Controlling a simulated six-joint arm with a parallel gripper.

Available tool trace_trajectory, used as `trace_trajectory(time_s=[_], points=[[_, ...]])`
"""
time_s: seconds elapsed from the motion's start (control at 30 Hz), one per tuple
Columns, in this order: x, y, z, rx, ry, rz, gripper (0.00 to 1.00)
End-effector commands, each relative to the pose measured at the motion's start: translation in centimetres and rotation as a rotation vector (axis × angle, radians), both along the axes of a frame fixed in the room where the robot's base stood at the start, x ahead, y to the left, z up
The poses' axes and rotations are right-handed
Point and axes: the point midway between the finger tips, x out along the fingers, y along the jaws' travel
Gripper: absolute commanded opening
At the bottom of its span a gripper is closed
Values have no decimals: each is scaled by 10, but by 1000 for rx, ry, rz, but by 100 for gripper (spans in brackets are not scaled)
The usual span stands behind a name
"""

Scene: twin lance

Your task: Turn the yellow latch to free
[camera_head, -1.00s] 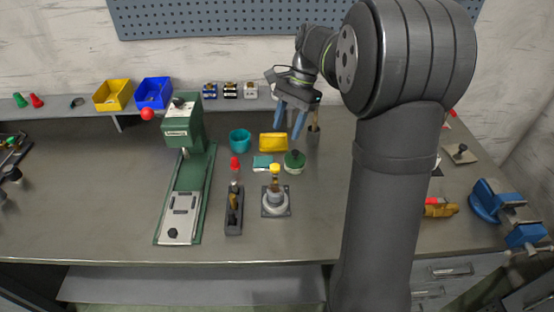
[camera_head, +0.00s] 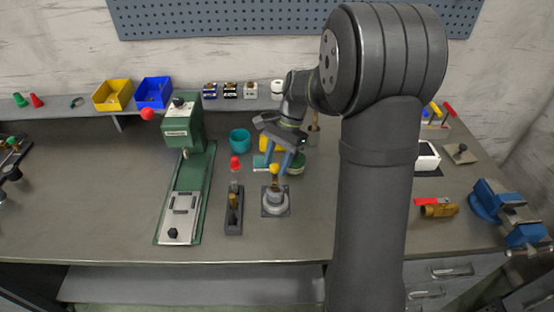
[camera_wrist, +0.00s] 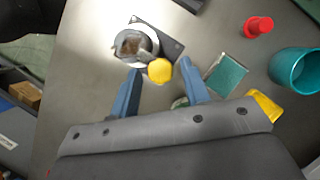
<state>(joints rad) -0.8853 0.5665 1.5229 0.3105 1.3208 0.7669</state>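The yellow latch (camera_head: 274,168) is a small rounded knob on top of a grey round fixture (camera_head: 276,203) with a square base plate. In the wrist view the yellow latch (camera_wrist: 160,70) lies at the rim side of the metal fixture (camera_wrist: 130,43). My gripper (camera_head: 276,167) points down at the latch with its blue fingers apart. In the wrist view my gripper (camera_wrist: 161,68) has one fingertip on each side of the knob, with gaps showing. I cannot tell whether the tips are level with the knob or above it.
A teal cup (camera_head: 239,139), a yellow box (camera_head: 265,143) and a green round piece (camera_head: 297,164) sit behind. The bench front is clear.

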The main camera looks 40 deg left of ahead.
Motion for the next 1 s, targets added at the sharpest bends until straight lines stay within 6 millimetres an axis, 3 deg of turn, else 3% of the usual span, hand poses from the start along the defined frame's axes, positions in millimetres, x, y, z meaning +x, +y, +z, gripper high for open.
trace_trajectory(time_s=[0.03,0.17,0.2,0.57,1.0], points=[[0,0,0,0,0,0,32],[0,0,0,0,0,0,6],[0,0,0,0,0,0,4],[0,1,1,1,0,58,4],[0,4,1,0,-1,404,4]])
